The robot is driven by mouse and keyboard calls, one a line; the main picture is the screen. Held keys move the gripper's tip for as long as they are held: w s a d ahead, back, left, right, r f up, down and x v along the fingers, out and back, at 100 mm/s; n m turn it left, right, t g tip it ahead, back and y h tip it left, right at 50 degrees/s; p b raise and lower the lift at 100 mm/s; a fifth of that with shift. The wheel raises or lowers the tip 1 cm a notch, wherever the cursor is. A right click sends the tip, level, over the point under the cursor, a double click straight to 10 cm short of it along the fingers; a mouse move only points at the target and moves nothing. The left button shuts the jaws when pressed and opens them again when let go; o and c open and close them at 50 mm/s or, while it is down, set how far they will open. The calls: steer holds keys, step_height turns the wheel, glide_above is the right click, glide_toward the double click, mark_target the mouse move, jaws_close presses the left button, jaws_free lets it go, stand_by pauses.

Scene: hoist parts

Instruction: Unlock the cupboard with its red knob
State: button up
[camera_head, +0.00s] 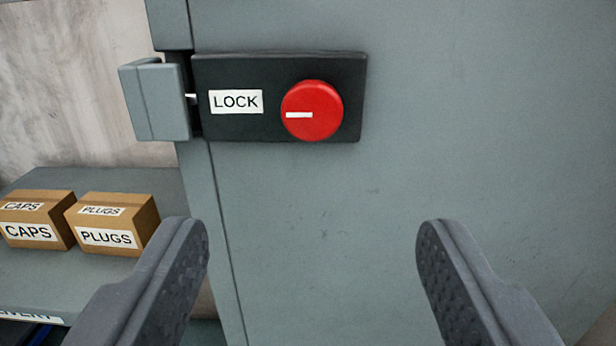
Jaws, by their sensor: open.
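The red knob (321,112) is round and sits at the right part of a black lock plate (270,127) on the grey cupboard door (480,120). Its white mark lies level and points left, toward the white LOCK label (236,101). A grey catch block (158,101) stands at the plate's left end, on the frame side of the door edge. A small pale piece shows in the gap between plate and block. My gripper (312,240) is open and empty. Its two fingers are wide apart, below the knob in the picture, one to each side, and do not touch it.
A grey shelf (60,275) is at the left, beside the cupboard. It bears a box labelled CAPS (38,220) and a box labelled PLUGS (108,222), close to my left finger in the picture. The door face right of the plate is bare.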

mark_target(311, 118)
steer(key=w, duration=1.2)
steer(key=shift+w+a+f, duration=0.1)
steer(key=shift+a+f, duration=0.1)
steer(key=shift+f, duration=0.05)
steer(key=shift+w+r, duration=0.1)
steer(key=shift+w, duration=0.65)
